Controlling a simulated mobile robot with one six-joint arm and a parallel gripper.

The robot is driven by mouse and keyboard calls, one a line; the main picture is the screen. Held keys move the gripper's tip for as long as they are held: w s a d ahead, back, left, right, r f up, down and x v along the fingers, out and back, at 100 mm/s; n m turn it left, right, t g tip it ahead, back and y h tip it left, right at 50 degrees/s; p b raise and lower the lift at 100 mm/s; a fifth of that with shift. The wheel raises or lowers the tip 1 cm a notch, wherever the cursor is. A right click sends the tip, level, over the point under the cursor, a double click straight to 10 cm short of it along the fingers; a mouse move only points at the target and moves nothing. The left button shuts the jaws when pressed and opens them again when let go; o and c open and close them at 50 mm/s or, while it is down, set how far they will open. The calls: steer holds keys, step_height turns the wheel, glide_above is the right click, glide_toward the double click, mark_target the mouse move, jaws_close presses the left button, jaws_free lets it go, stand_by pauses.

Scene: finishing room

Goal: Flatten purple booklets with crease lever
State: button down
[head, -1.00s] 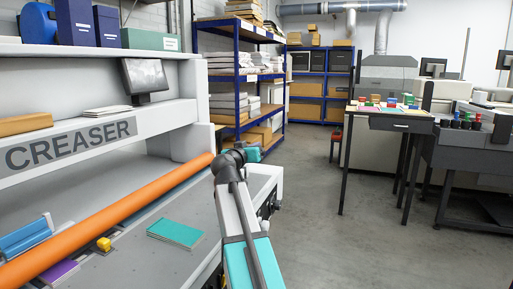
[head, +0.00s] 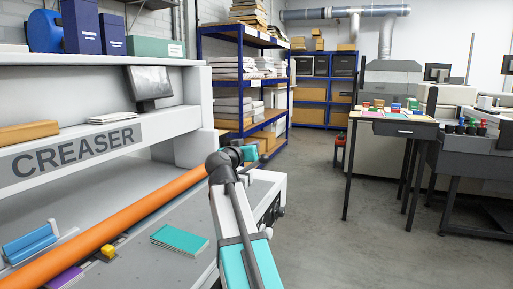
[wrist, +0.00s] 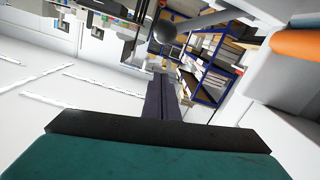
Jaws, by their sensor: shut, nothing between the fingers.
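A purple booklet (head: 68,278) lies at the lower left in the head view, partly hidden by the orange bar (head: 110,228) of the creaser (head: 75,150). A teal booklet (head: 180,240) lies flat on the creaser's grey bed. My arm stands right of the bed, and its end is only partly visible in the head view. In the wrist view my gripper's dark fingers (wrist: 163,82) are together and empty. Beyond them is a dark round knob (wrist: 166,32) on a grey rod; I cannot tell whether this is the crease lever.
A yellow block (head: 108,252) and a blue part (head: 30,244) are by the orange bar. A blue shelf rack (head: 243,72) stands behind. A table (head: 398,127) with small coloured items stands to the right. The floor (head: 320,235) between is clear.

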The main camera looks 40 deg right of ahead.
steer(key=v, duration=0.7)
steer(key=shift+a, duration=0.2)
steer(key=shift+r, duration=0.1)
steer(key=shift+s, duration=0.15)
